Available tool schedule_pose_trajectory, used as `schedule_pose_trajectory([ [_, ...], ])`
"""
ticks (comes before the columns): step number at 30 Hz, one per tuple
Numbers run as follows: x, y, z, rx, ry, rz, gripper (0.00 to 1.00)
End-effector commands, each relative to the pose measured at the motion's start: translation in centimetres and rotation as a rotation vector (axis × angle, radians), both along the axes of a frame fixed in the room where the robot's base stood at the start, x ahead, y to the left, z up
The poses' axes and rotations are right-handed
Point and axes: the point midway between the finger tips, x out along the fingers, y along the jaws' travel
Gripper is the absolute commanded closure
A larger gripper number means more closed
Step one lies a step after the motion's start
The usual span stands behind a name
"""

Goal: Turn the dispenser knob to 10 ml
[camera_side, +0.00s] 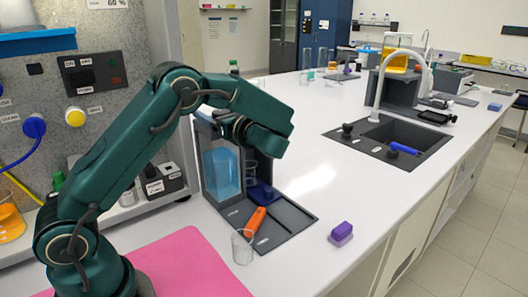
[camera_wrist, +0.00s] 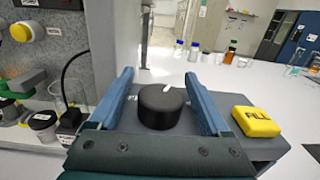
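The dispenser (camera_side: 222,170) stands on the white bench in the side view, with a blue liquid tank and a dark drip tray. Its grey top (camera_wrist: 235,118) shows in the wrist view. It carries a black round knob (camera_wrist: 162,108) with a white pointer mark on its top, toward the far side and slightly right. The scale marks by the knob are too small to read. My gripper (camera_wrist: 157,82) is open, its blue fingers on either side of the knob with visible gaps. In the side view my gripper (camera_side: 262,136) is over the dispenser's top and hides the knob.
A yellow FILL button (camera_wrist: 256,121) sits right of the knob. An orange-handled tool (camera_side: 256,220) and a glass beaker (camera_side: 242,246) are at the tray's front. A purple block (camera_side: 341,234) lies to the right. A sink (camera_side: 390,142) is farther back.

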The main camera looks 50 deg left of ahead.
Motion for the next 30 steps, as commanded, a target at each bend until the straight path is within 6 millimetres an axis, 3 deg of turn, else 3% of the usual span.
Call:
schedule_pose_trajectory([
  [1, 0.00, -0.01, 0.00, 0.000, 0.000, 0.000, 0.38],
  [6, 0.00, -0.03, -0.01, 0.000, 0.000, 0.000, 1.00],
  [30, 0.81, -0.14, 0.04, 0.001, -0.001, -0.271, 1.00],
])
